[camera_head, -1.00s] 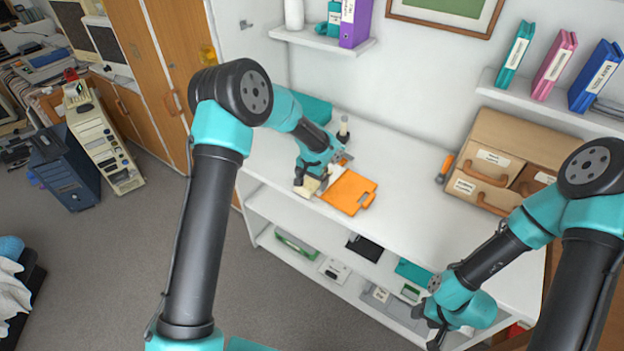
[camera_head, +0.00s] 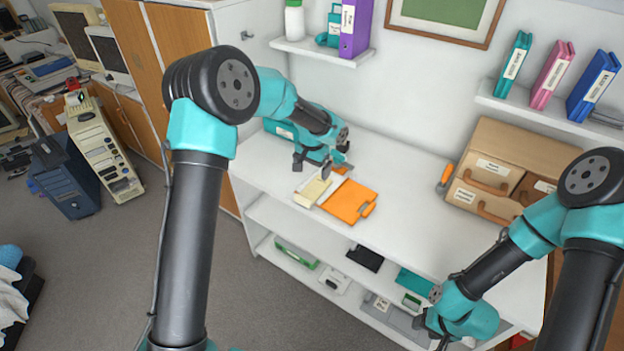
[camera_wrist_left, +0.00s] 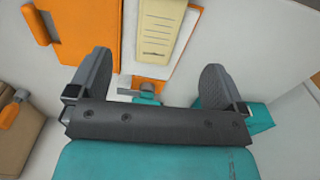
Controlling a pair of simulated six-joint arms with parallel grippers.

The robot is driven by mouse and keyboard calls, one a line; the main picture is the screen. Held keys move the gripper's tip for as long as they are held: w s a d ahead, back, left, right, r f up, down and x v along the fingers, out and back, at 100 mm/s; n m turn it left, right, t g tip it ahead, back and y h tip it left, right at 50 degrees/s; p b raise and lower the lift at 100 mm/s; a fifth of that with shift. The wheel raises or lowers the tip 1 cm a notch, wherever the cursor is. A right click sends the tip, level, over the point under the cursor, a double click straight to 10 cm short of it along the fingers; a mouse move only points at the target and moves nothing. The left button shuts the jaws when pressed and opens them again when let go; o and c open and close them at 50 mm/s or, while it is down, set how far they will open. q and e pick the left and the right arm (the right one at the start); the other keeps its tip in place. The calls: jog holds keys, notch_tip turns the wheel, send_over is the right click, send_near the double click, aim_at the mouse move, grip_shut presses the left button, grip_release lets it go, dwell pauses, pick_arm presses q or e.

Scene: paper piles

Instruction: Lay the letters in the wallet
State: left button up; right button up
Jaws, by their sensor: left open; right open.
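The orange wallet (camera_head: 348,201) lies flat on the white counter, its tab toward the right. A cream letter (camera_head: 314,190) lies along the wallet's left side. In the left wrist view the cream letter (camera_wrist_left: 158,30) lies on white paper, beside the wallet (camera_wrist_left: 85,45). My left gripper (camera_head: 312,168) is open and empty, just behind the letter and above the counter. My right gripper (camera_head: 430,328) is open near the counter's front edge, far from the papers.
A teal box (camera_head: 290,130) stands behind my left arm. A cardboard drawer unit (camera_head: 510,165) stands at the back right, with an orange object (camera_head: 446,176) beside it. The counter (camera_head: 410,200) between wallet and drawers is clear. Wall shelves with binders hang above.

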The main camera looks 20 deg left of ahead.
pick_arm(q)
notch_tip(320, 180, up, 8)
jog(key=shift+f, duration=0.15)
